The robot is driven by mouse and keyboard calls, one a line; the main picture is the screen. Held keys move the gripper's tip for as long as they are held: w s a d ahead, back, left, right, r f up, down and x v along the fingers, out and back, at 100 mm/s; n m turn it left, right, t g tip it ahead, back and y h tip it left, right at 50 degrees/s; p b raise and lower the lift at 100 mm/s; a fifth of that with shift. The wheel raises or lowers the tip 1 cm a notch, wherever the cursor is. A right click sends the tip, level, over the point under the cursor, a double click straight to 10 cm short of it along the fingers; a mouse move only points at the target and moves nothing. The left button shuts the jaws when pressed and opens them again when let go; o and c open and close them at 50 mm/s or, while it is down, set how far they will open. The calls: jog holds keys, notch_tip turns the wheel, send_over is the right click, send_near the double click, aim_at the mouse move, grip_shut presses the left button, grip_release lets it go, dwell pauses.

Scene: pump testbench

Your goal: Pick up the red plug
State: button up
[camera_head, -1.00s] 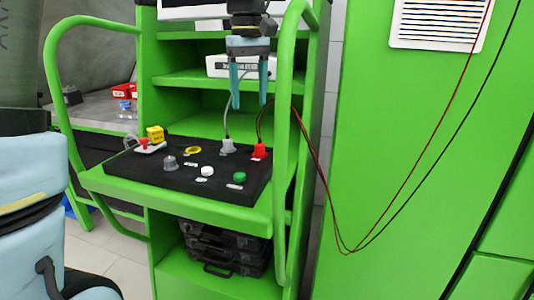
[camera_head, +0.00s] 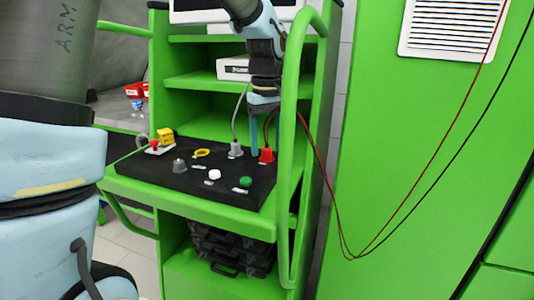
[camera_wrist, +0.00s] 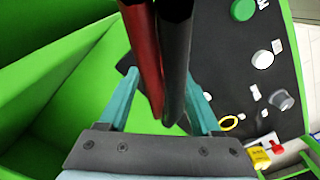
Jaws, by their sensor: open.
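I cannot tell whether a finger touches the plug.
A grey plug (camera_head: 235,150) with a grey cable stands close to the left. The green cart handle (camera_head: 286,140) rises just right of my gripper. A green button (camera_head: 245,181), white button (camera_head: 215,174), grey knob (camera_head: 179,166) and yellow ring (camera_head: 202,153) are on the board.

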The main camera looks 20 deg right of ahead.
aim_at(267, 148)
grip_shut()
dwell(0.5)
notch_tip(267, 148, up, 10)
jog(key=b, duration=0.1)
dwell(0.5)
